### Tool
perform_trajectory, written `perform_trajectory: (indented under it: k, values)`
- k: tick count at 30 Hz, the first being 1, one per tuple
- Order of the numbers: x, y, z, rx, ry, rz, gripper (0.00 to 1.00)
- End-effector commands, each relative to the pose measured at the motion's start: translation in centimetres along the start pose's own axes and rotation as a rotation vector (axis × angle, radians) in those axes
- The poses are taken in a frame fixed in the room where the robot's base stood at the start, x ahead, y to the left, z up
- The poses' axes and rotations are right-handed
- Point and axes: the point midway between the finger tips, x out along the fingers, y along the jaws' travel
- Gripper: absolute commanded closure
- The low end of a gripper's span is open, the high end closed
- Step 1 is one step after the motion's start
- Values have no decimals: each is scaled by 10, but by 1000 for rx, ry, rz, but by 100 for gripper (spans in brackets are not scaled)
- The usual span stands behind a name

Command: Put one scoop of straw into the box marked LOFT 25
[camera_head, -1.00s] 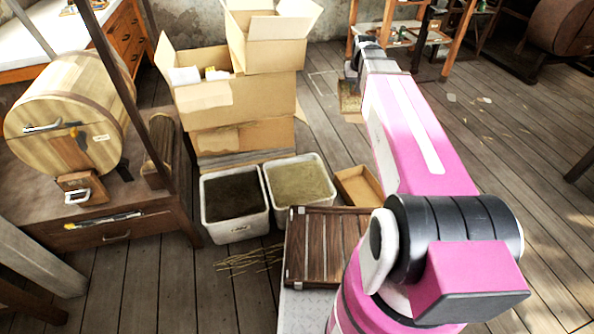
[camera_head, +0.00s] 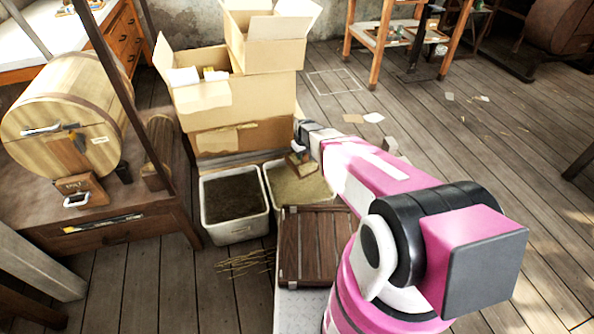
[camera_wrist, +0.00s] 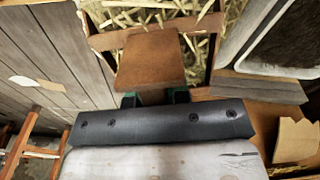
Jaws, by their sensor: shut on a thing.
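My gripper (camera_wrist: 152,97) is shut on a brown block-like handle (camera_wrist: 150,62), seemingly part of a scoop. A thin brown bar crosses just beyond it, and straw (camera_wrist: 192,46) shows around it. Whether straw lies in the scoop or only below it, I cannot tell. In the head view, my gripper (camera_head: 302,150) is over the far part of a white tub (camera_head: 267,181) of pale straw (camera_head: 297,190). My arm hides the tub's right side. No LOFT 25 marking is readable in any view.
A white tub (camera_head: 235,233) of dark material stands left of the straw. A slatted wooden crate (camera_head: 316,245) is in front. Stacked cardboard boxes (camera_head: 245,100) rise behind. A wooden barrel (camera_head: 62,115) is on the left. The floor at right is mostly clear.

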Motion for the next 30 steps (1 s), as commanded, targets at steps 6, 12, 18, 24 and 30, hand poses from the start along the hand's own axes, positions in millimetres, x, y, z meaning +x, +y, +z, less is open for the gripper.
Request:
perform_trajectory:
  k: [6,12,18,24,30]
  values:
    - [62,-25,10,-74,-27,-15,100]
    - [76,-33,14,-96,-34,-19,100]
    - [63,-33,13,-96,-42,-19,100]
    - [42,-33,10,-96,-55,-18,100]
    - [23,-33,8,-96,-68,-18,100]
